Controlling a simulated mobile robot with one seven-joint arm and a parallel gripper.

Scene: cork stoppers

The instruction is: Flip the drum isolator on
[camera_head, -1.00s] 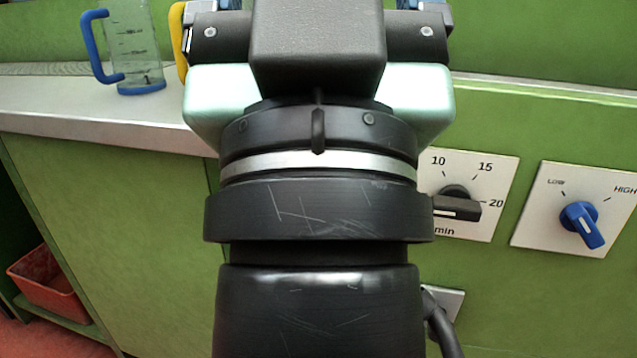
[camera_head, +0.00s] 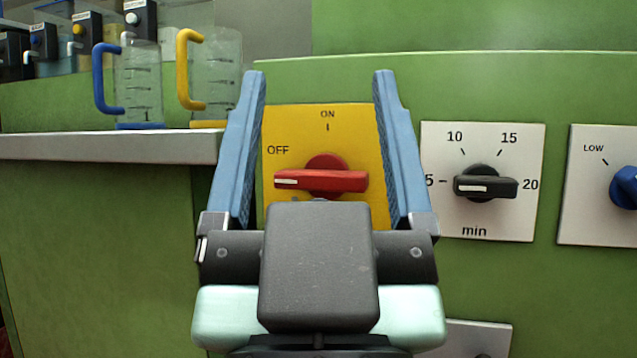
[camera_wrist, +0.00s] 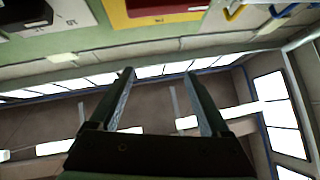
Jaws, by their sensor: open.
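The drum isolator is a red rotary handle (camera_head: 345,181) on a yellow plate (camera_head: 290,125) marked OFF at left and ON at top. The handle lies level, its white mark at the left end, on the OFF side. My gripper (camera_head: 315,75) is open and empty in the head view, its blue fingers in front of the plate, one on each side of the handle. How far the fingers are from the plate is hard to tell. In the wrist view my gripper (camera_wrist: 158,72) is open, with part of the yellow plate (camera_wrist: 118,15) at the top edge.
To the right are a black timer knob (camera_head: 486,187) marked in min and a blue LOW knob (camera_head: 626,187). On the counter (camera_head: 110,147) at left stand a blue-handled jug (camera_head: 138,85) and a yellow-handled jug (camera_head: 217,75). The green panel around is flat.

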